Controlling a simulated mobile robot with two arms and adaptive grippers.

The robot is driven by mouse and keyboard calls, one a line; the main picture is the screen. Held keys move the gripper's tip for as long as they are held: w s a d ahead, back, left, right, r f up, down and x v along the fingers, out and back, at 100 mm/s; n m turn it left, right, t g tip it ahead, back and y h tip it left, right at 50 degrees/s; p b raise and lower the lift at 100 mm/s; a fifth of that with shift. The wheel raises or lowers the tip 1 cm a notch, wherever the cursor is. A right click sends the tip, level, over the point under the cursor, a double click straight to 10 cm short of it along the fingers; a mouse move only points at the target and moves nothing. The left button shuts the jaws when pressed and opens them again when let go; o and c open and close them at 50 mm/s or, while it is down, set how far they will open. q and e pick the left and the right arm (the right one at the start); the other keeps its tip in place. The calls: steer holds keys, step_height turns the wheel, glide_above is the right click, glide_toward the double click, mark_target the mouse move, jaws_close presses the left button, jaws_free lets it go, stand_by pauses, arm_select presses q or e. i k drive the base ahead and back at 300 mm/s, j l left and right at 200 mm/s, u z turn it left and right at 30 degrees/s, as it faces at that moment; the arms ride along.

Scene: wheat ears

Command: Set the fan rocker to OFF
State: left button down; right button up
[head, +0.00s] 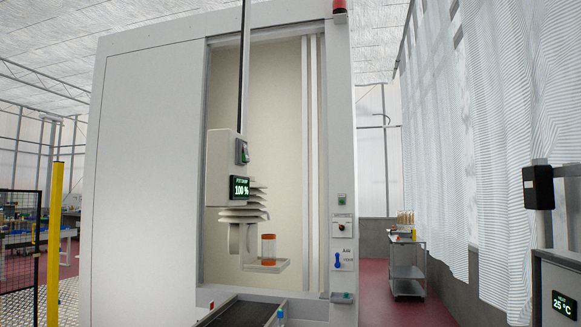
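A tall white cabinet (150,180) with an open front fills the middle of the head view. Inside it hangs a pale control box (221,165). A small dark rocker-like switch with a greenish face (242,152) sits on the box, above a display (240,187) reading 100 %. Another small green switch (342,199) is on the cabinet's right post, above a dark knob and a blue handle. I cannot read which switch is labelled for the fan, nor either one's position. Neither of my grippers is in view.
A dark tray or conveyor (243,314) juts out at the bottom. A yellow post (55,240) stands at left, a trolley (406,265) at right. Red floor is open right of the cabinet.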

mark_target(245, 155)
steer(key=i+l, duration=0.2)
steer(key=i, duration=0.25)
steer(key=i+l+z, duration=0.15)
steer(key=i, duration=0.25)
steer(key=i+l, duration=0.25)
steer(key=i, duration=0.2)
steer(key=l+z, duration=0.05)
